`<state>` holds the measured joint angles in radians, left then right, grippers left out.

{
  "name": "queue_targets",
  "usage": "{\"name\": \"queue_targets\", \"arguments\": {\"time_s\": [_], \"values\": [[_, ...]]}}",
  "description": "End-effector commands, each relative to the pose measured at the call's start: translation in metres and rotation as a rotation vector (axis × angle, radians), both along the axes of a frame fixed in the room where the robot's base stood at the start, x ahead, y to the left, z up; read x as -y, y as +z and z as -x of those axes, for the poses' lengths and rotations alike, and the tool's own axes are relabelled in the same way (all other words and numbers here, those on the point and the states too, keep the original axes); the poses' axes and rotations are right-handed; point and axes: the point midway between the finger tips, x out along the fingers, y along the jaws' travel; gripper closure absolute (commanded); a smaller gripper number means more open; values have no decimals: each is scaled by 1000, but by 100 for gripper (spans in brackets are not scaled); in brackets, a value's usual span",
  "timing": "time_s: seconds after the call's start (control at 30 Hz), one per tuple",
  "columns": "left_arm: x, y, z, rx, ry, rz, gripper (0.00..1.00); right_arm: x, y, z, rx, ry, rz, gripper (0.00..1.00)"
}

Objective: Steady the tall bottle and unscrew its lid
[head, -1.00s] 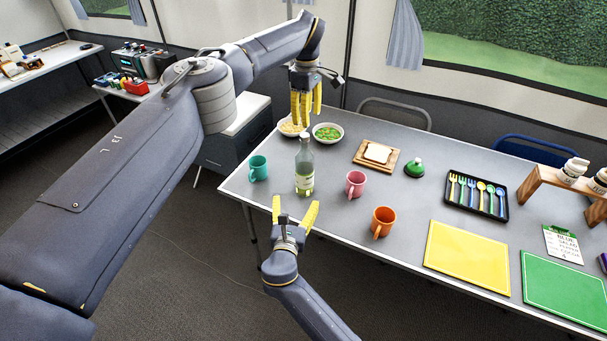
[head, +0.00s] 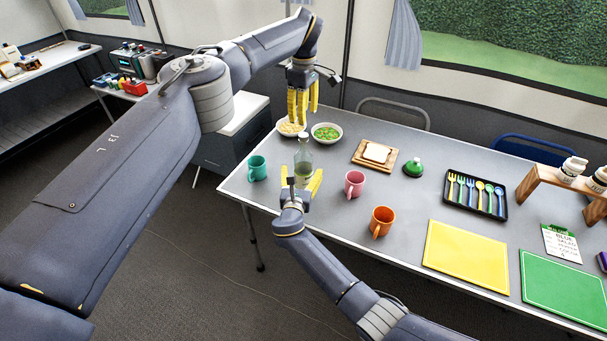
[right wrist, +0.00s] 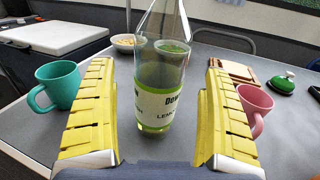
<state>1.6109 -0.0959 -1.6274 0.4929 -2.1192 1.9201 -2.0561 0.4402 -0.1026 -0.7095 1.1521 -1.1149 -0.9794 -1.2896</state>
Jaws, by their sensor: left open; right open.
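The tall clear bottle (head: 304,160) with green liquid and a pale label stands upright on the grey table. It also shows in the right wrist view (right wrist: 160,75), between the yellow fingers of my right gripper (right wrist: 160,125). My right gripper (head: 304,184) is open at the bottle's near side, one finger to each side with gaps. The bottle's lid is out of frame in the right wrist view and small in the head view. My left gripper (head: 302,108) is open and empty, pointing down above and behind the bottle.
A teal mug (head: 257,168) stands left of the bottle and a pink mug (head: 354,184) right of it. An orange mug (head: 382,221) is nearer the front. Two bowls, one with green food (head: 326,132), stand behind. A board with bread (head: 374,155) lies to the right.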

Motion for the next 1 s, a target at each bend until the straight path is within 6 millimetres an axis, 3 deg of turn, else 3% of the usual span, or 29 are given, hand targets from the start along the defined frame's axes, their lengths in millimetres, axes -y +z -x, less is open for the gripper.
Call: {"name": "queue_targets", "arguments": {"time_s": [0.3,0.83,1.0], "values": [[0,0,0,0,0,0,55,4,1,-32,1,0,1,15],[0,0,0,0,0,0,55,6,0,-40,0,0,-1,15],[0,0,0,0,0,0,55,6,0,-39,0,0,-1,34]]}}
